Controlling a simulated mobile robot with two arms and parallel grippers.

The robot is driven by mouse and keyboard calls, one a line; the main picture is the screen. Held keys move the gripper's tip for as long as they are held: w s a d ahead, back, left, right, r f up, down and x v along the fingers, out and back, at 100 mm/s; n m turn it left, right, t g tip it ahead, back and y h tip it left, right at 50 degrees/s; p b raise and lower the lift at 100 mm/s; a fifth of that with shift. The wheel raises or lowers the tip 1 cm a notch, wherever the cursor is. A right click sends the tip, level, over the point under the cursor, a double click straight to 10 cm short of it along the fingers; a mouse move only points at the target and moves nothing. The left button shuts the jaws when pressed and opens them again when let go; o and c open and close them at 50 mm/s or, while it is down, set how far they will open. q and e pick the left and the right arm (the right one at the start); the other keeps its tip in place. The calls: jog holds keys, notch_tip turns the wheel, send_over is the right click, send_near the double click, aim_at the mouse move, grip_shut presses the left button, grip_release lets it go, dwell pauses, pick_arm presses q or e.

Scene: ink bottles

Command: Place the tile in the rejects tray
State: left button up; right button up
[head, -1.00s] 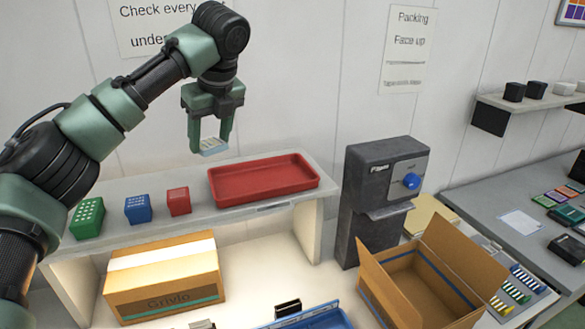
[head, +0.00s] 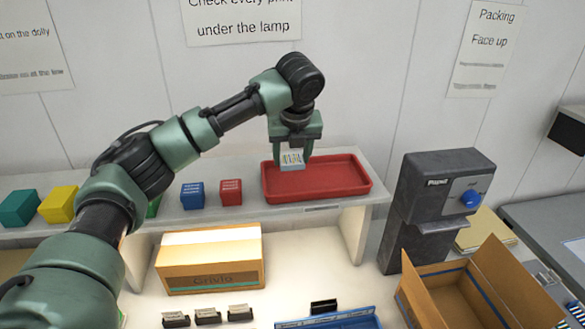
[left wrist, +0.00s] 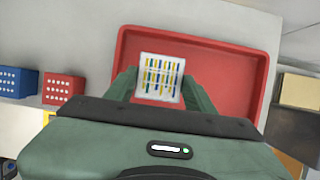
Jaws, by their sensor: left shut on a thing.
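The tile (head: 292,160) is a small pale piece with rows of coloured marks. My left gripper (head: 292,150) is shut on it. The red tray (head: 330,186) lies on the shelf, and in the head view the tile shows in front of its left part. In the left wrist view the tile (left wrist: 160,78) is between the fingers, with the red tray (left wrist: 235,55) behind it. I cannot tell the exact height of the tile over the tray floor. The tray shows no other thing in it. My right gripper is not in view.
A red block (head: 230,192) and a blue block (head: 192,195) stand on the shelf left of the tray. A grey machine with a blue knob (head: 471,198) stands to the right. A closed cardboard box (head: 210,268) sits below the shelf, an open one (head: 480,290) at lower right.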

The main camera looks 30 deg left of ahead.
aim_at(293, 168)
pick_arm(q)
notch_tip(293, 168, down, 5)
jog(key=shift+r+p, duration=0.1)
jog(key=shift+p, duration=0.7)
jog(key=shift+f, duration=0.3)
jog(key=shift+f, duration=0.1)
jog(key=o, duration=1.5)
jog(key=shift+c, duration=0.2)
jog(key=shift+s+d+r+b, duration=0.1)
jog(key=shift+d+r+b, duration=0.05)
jog(key=shift+r+b, duration=0.25)
jog(key=b+v, duration=0.4)
jog(key=v, duration=0.7)
jog(key=shift+r, duration=0.2)
